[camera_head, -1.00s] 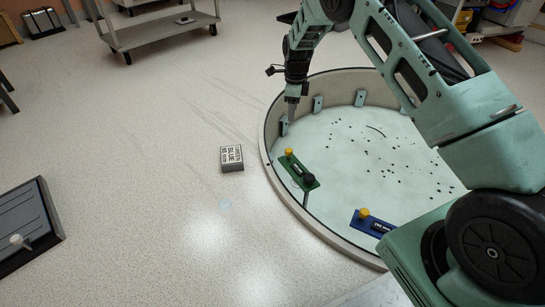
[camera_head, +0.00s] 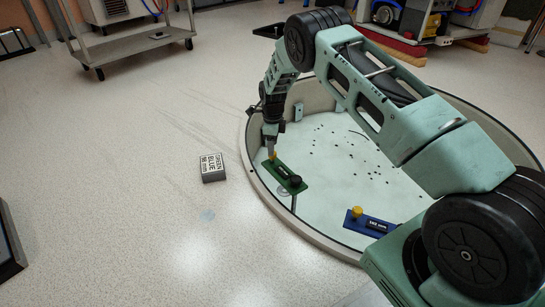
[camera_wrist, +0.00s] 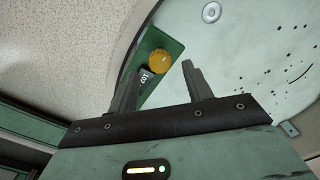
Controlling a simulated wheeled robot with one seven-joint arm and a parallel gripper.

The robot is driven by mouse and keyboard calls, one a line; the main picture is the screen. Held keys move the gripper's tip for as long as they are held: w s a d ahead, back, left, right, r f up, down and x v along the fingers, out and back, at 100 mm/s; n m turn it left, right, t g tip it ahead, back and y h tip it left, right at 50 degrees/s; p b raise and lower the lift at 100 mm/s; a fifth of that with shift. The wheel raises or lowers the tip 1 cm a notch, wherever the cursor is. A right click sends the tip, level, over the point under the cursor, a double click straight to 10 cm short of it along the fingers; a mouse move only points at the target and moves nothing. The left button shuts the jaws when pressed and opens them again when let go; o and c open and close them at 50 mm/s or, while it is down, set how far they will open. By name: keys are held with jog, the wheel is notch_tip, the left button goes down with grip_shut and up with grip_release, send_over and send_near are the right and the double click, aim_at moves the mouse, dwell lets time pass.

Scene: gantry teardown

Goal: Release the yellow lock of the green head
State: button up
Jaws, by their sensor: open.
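The green head (camera_head: 287,177) is a narrow green plate standing at the left inner edge of the round pit. My gripper (camera_head: 271,148) points down right at the yellow lock. In the wrist view the open fingers (camera_wrist: 168,80) reach to either side of the yellow lock (camera_wrist: 159,61), which lies a little beyond and between the tips. The green plate (camera_wrist: 172,43) runs under it, with a dark label partly hidden by the left finger.
A blue head (camera_head: 370,223) with its own yellow knob stands at the near side of the pit. The pit's raised rim (camera_head: 262,194) curves around both. A dark labelled block (camera_head: 212,167) lies on the floor to the left. A grey cart (camera_head: 130,42) stands further back.

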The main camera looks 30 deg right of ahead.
jog(key=shift+f+b, duration=0.6)
jog(key=shift+f, duration=1.05)
